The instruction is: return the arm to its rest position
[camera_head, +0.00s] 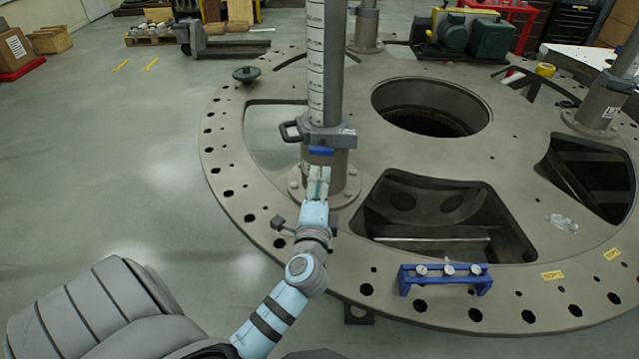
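My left arm comes in from the lower left, light blue and grey, and reaches up and forward over the near edge of the round turret plate (225,150). My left gripper (319,174) is at the foot of the upright grey post (333,65), just below the blue part (321,151) of the grey clamp (328,135) around that post. The fingers are small and pale against the post; I cannot tell whether they are open, shut or touching it. My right gripper is not in view.
A blue bracket with several dials (445,278) sits on the plate's near edge, right of my arm. The plate has large openings and more posts. A dark green knob-like part (246,74) sits on its left rim. The floor at left is clear.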

